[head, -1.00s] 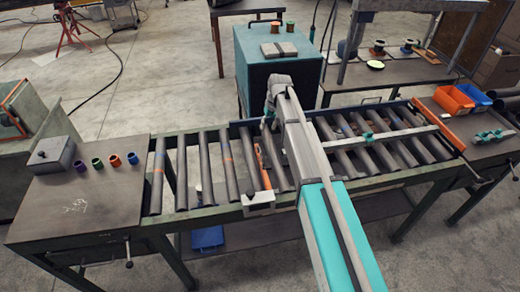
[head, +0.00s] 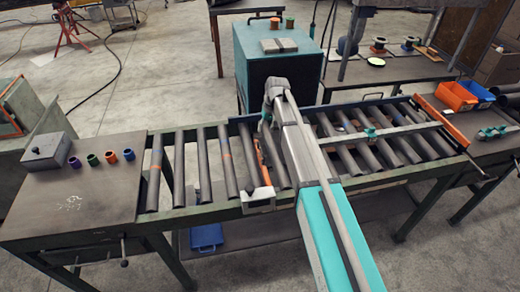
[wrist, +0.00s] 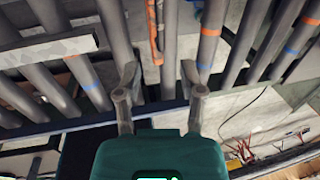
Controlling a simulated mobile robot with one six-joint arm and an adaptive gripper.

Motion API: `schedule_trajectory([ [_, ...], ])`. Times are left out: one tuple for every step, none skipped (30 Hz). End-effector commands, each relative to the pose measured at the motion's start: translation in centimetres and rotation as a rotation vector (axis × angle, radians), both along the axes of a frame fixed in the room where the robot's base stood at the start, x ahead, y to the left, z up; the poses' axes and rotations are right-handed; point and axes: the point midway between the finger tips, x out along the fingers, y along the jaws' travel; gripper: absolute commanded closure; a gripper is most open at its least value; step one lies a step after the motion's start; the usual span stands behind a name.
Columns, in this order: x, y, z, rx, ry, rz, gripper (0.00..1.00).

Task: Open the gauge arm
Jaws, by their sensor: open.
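My gripper (wrist: 160,86) is open, its two fingers apart and nothing between them in the wrist view. It hangs over the grey rollers near the far rail; in the head view my own arm mostly hides it. A thin orange rod (wrist: 154,35) runs between rollers just ahead of the fingers, apart from them; it also shows in the head view (head: 261,154), left of my arm. I cannot tell for certain which of these is the gauge arm.
A white bracket (head: 259,200) sits on the front rail. A teal cabinet (head: 282,75) stands close behind the conveyor. A grey box (head: 46,152) and several coloured rings are on the left table. Orange (head: 456,96) and blue bins stand at right.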

Motion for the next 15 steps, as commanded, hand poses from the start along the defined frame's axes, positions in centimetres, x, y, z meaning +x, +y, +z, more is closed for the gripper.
schedule_trajectory([
  [0.0,0.1,-0.8,0.0,0.0,0.0,0.49],
  [0.0,0.1,-1.0,0.0,0.0,0.0,0.49],
  [-0.1,0.2,-1.3,0.0,0.0,0.001,0.49],
  [-0.1,0.3,-1.6,0.0,0.0,0.001,0.49],
  [-0.1,0.3,-1.8,0.0,0.0,0.001,0.49],
  [-0.1,0.4,-2.1,0.0,0.0,0.001,0.49],
  [-0.1,0.4,-2.3,0.0,0.0,0.001,0.49],
  [-0.1,0.5,-2.6,0.0,0.0,0.001,0.49],
  [-0.2,0.6,-2.9,0.0,0.0,0.001,0.49],
  [-0.2,0.6,-3.1,0.0,0.0,0.001,0.49],
  [-0.2,0.7,-3.3,0.0,0.0,0.001,0.49],
  [-0.2,0.7,-3.6,0.0,0.0,0.002,0.49],
  [-0.2,0.8,-3.8,0.0,0.0,0.002,0.49],
  [-0.2,0.8,-4.1,0.0,0.0,0.002,0.49],
  [-0.3,0.9,-4.4,0.0,0.0,0.002,0.49],
])
